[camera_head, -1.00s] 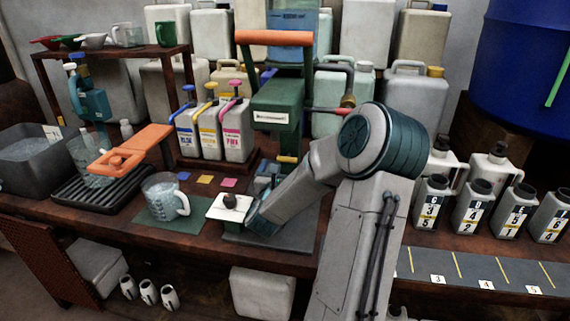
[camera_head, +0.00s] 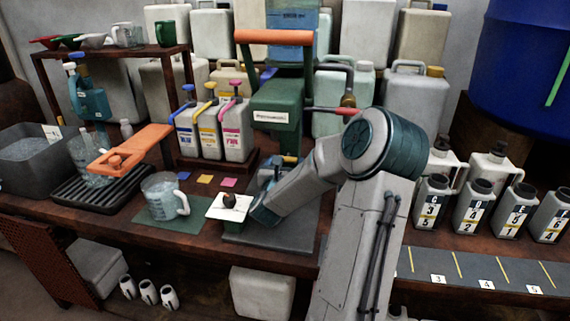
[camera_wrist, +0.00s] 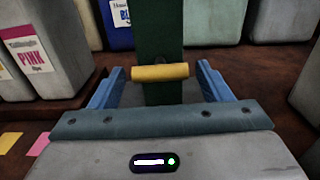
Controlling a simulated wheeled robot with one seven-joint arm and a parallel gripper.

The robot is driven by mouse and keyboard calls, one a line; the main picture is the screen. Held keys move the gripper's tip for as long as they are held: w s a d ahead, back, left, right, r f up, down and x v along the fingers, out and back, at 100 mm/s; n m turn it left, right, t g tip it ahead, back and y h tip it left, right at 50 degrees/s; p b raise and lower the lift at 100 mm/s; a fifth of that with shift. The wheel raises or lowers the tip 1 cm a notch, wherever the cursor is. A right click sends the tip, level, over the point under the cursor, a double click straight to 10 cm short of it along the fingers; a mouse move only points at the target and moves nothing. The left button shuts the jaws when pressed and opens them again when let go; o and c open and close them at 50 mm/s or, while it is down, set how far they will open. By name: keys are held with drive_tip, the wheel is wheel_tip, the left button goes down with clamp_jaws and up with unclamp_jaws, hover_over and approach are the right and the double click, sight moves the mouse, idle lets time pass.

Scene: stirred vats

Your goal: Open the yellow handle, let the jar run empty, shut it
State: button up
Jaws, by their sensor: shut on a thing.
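The yellow handle (camera_wrist: 160,72) is a short level bar on the front of a dark green column (camera_wrist: 158,35). In the wrist view my gripper (camera_wrist: 160,68) has one blue finger at each end of the bar and is shut on it. In the head view the handle (camera_head: 289,159) is small, low on the green stand (camera_head: 277,105), and my gripper (camera_head: 282,170) is partly hidden by my own wrist. A clear jar with blue contents (camera_head: 292,22) stands above the stand, behind an orange bar (camera_head: 275,37). Its liquid level is hard to read.
Blue, yellow and pink pump bottles (camera_head: 213,130) are behind. Grey numbered bottles (camera_head: 475,205) stand at right.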

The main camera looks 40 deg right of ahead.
drive_tip(key=shift+n, duration=0.3)
drive_tip(key=n+b, duration=0.3)
drive_tip(key=shift+a+f+n, duration=0.1)
drive_tip(key=shift+f+n, duration=0.1)
drive_tip(key=shift+n, duration=0.1)
drive_tip(key=n+b, duration=0.3)
drive_tip(key=shift+w+n+b, duration=0.1)
drive_tip(key=shift+n+b, duration=0.2)
drive_tip(key=shift+b, duration=0.05)
drive_tip(key=n+b, duration=0.3)
drive_tip(key=shift+n, duration=0.3)
drive_tip(key=shift+n+b, duration=1.1)
drive_tip(key=shift+n, duration=0.7)
drive_tip(key=o, duration=1)
drive_tip(key=shift+r, duration=0.1)
drive_tip(key=shift+c, duration=0.2)
